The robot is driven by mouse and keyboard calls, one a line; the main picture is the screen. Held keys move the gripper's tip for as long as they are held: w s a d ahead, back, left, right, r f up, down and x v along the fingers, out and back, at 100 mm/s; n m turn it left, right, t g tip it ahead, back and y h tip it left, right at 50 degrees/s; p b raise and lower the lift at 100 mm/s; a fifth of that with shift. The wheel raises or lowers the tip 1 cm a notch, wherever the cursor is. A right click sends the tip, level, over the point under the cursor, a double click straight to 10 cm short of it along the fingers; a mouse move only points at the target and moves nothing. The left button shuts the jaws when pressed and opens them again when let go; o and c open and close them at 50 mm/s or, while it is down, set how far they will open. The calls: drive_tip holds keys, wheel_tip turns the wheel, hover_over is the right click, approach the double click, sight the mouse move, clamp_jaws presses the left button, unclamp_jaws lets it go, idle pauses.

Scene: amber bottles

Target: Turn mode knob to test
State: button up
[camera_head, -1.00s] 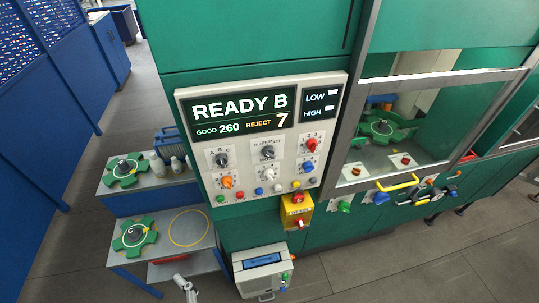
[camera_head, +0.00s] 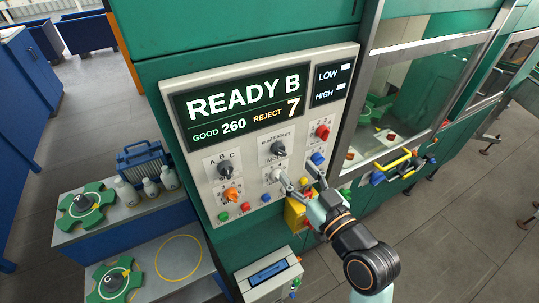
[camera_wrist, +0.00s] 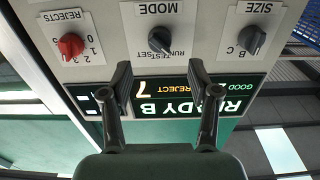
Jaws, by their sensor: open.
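The mode knob (camera_head: 279,149) is a dark knob in the upper middle of the control panel (camera_head: 209,177), with RUN, TEST and SET printed above it and MODE below. In the wrist view the mode knob (camera_wrist: 161,39) appears upside down at top centre, its grip slanted; I cannot tell surely which word it points to. My gripper (camera_head: 298,171) is open and empty in front of the panel, low and right of the knob in the head view. In the wrist view my gripper (camera_wrist: 159,75) has its two fingers spread below the knob, apart from it.
The black size knob (camera_head: 228,168) and red rejects knob (camera_head: 322,131) flank the mode knob. A white knob (camera_head: 276,175), an orange knob (camera_head: 231,195) and a blue knob (camera_head: 318,158) sit lower. The display (camera_head: 240,106) reads READY B. A yellow box (camera_head: 294,213) is below.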

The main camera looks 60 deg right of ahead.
sight(283, 154)
drive_tip(key=p+x, duration=0.1)
drive_tip(key=x, duration=0.6)
drive_tip(key=shift+w+d, duration=0.25)
drive_tip(key=shift+p, duration=0.3)
drive_tip(key=c, duration=1.2)
